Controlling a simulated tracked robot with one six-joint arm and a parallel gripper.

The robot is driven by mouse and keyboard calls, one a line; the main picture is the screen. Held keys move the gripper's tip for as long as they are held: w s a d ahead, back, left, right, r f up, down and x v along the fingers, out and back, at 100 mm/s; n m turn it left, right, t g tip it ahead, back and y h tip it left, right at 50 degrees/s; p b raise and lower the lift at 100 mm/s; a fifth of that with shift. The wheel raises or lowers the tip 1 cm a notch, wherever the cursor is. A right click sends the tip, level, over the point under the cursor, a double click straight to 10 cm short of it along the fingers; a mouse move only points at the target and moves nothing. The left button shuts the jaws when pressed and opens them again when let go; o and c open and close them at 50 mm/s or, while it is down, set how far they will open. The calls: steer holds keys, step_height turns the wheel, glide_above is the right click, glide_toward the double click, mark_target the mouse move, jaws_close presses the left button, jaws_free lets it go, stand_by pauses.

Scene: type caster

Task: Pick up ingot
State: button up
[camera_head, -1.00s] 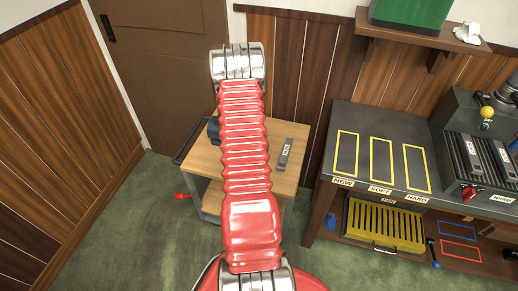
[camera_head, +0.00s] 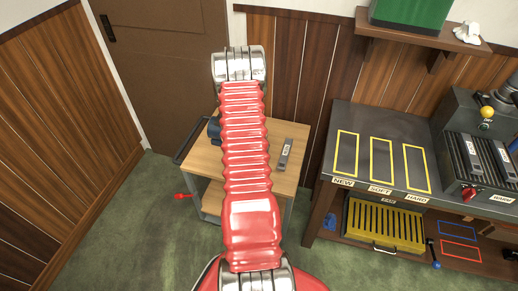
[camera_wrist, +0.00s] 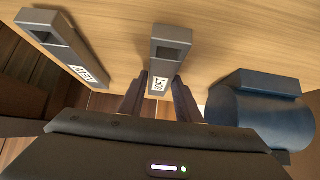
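Two grey ingots lie on the wooden cart top in the wrist view. The nearer-to-centre ingot (camera_wrist: 168,50) has a white label, and its lower end reaches between my fingers. The other ingot (camera_wrist: 65,45) lies to the left, also labelled; I take it to be the ingot (camera_head: 285,154) right of my arm in the head view. My gripper (camera_wrist: 158,98) is open, with one dark finger on each side of the central ingot's labelled end. I cannot tell whether the fingers touch it. My red arm hides the gripper and central ingot in the head view.
A dark blue rounded object (camera_wrist: 262,110) stands close right of my gripper. The cart (camera_head: 290,180) stands before the door and panelled wall. Right of it is a workbench (camera_head: 350,185) with yellow outlines marked NEW, SOFT and HARD, and a machine holding further ingots.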

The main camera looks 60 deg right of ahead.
jaws_close()
steer(key=shift+d+r, duration=0.1)
stand_by(0.8)
steer(key=shift+w+r, duration=0.1)
